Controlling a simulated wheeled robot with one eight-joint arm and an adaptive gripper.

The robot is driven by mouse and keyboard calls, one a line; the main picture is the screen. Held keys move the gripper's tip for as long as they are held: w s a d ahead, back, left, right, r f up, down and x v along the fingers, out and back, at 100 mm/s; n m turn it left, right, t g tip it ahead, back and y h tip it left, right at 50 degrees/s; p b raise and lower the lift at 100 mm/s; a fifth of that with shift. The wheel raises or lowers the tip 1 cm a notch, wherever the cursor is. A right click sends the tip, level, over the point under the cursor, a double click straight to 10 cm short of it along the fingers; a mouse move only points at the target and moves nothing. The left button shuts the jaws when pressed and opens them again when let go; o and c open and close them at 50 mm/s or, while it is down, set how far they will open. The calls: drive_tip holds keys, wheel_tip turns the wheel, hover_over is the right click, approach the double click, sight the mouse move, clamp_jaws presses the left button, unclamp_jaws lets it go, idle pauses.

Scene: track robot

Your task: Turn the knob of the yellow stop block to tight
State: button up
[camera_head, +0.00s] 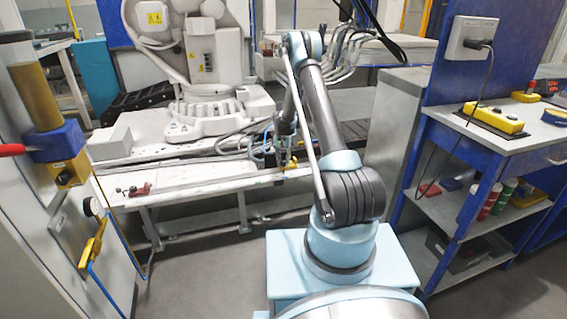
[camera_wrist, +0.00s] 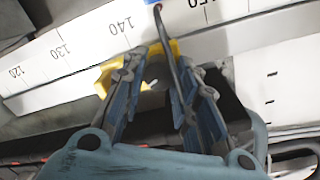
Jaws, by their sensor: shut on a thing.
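The yellow stop block (camera_wrist: 106,80) sits on a white rail with a printed scale (camera_wrist: 90,42), close to the 140 mark, in the wrist view. In the head view the yellow block (camera_head: 291,165) shows small at the bench's front edge, partly behind my gripper. My gripper (camera_wrist: 150,62) reaches over the block, with one finger on each side of its dark grey knob (camera_wrist: 154,74). It is shut on the knob. The fingers hide much of the knob and block, and I cannot read the knob's setting.
A dark cable passes by the right finger, and a blue piece (camera_wrist: 137,2) shows at the rail's top edge. In the head view, a small red piece (camera_head: 140,190) lies on the white bench (camera_head: 195,178) to the left. A white robot (camera_head: 208,75) stands behind.

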sight(283, 161)
drive_tip(key=shift+m, duration=2.3)
drive_tip(key=o, duration=1.1)
drive_tip(key=r, duration=1.2)
drive_tip(key=shift+w+a, duration=0.2)
drive_tip(key=shift+w, duration=0.1)
